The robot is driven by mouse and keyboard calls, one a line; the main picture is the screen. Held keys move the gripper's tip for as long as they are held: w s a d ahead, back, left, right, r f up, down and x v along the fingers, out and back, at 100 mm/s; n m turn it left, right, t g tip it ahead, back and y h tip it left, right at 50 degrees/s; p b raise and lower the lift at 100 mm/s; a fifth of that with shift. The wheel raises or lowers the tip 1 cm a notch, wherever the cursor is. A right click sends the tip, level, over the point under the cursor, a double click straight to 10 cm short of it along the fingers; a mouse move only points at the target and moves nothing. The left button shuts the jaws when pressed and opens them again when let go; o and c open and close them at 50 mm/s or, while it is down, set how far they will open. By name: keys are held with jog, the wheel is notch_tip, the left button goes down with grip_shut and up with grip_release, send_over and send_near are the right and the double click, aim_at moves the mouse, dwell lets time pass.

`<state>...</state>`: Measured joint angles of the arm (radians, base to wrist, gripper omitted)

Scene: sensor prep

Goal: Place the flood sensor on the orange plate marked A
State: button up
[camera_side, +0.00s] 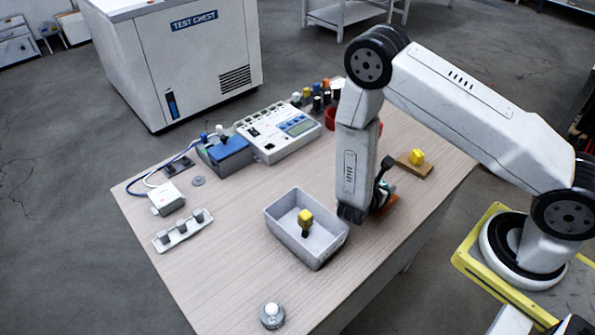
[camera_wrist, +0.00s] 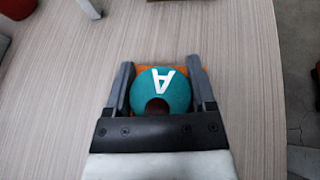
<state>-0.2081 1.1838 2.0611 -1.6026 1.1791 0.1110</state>
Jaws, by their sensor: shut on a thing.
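My gripper (camera_wrist: 160,90) is shut on a teal round piece (camera_wrist: 176,91), which looks like the flood sensor. The piece has a dark notch facing the palm, and a white letter A shows across its top. An orange plate (camera_wrist: 150,68) shows beneath it, between the fingers, mostly hidden by the piece. In the side view the orange plate (camera_side: 391,203) peeks out beside my wrist, with a little of the teal piece (camera_side: 388,188) above it. I cannot tell whether the piece touches the plate.
A grey bin (camera_side: 278,222) holding a yellow-topped item (camera_side: 306,218) stands left of my arm. A brown block (camera_side: 424,171) with a yellow piece (camera_side: 417,156) lies to the right. Instruments and a red cup (camera_side: 330,118) stand behind. The front of the table is mostly clear.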

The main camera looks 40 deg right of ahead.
jog(key=shift+f, duration=0.3)
jog(key=shift+f, duration=0.1)
jog(key=o, duration=1.2)
jog(key=v, duration=0.5)
notch_tip(320, 180, up, 5)
jog(key=shift+f, duration=0.1)
jog(key=shift+r, duration=1.25)
